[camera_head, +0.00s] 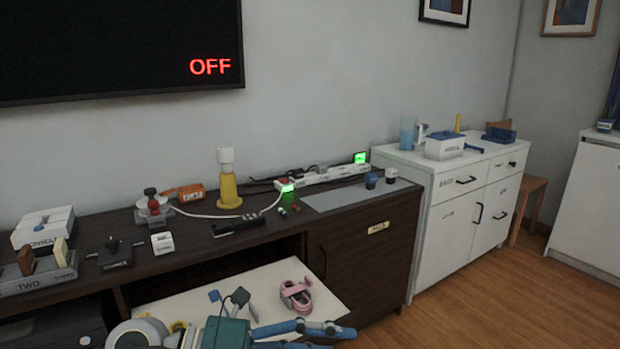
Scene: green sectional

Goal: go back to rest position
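My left gripper (338,335), teal at the palm with blue fingers, shows at the bottom edge and points right. It is over the near side of a pale open drawer or shelf board (262,283). The bottom of the picture cuts it off, so its finger gap is unclear. No object shows between the fingers. My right gripper is not in view. A pink looped object (296,294) lies on the pale board, apart from the gripper.
The dark cabinet (340,250) holds a yellow lamp-like stand (228,185), a power strip (325,175), a white box (43,226) and small items. A white cabinet (440,240) stands at right, with a box (444,146) on top. Wooden floor (480,310) is free at lower right.

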